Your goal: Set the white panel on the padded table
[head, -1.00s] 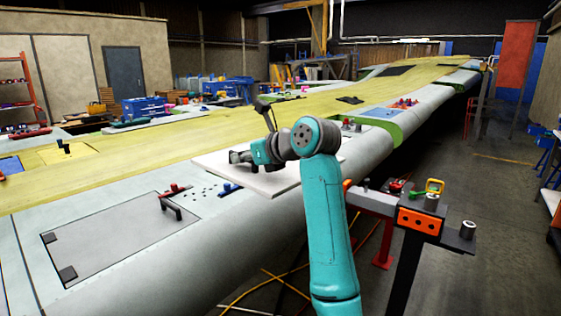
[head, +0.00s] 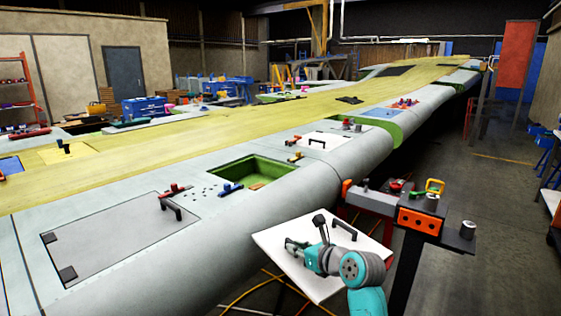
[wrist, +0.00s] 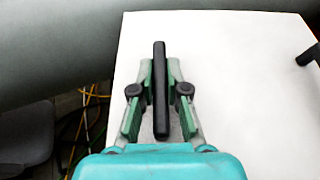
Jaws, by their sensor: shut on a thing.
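The white panel (head: 290,229) is a flat square plate with black bar handles. It is held in the air beside the wing's rounded front edge, over the floor. My gripper (head: 294,244) is shut on one handle. In the wrist view, my gripper (wrist: 160,80) has a finger on each side of this black handle (wrist: 160,112), with the white panel (wrist: 235,100) behind it. A second handle (wrist: 308,55) shows at the right. I cannot clearly pick out a padded table; the panel and arm may hide it.
The wing (head: 225,235) fills the left and middle, with a green-lined opening (head: 250,171) in its skin. Another white panel (head: 323,141) lies farther along it. A dark stand with an orange box (head: 419,221) is close right of the panel. Floor at right is open.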

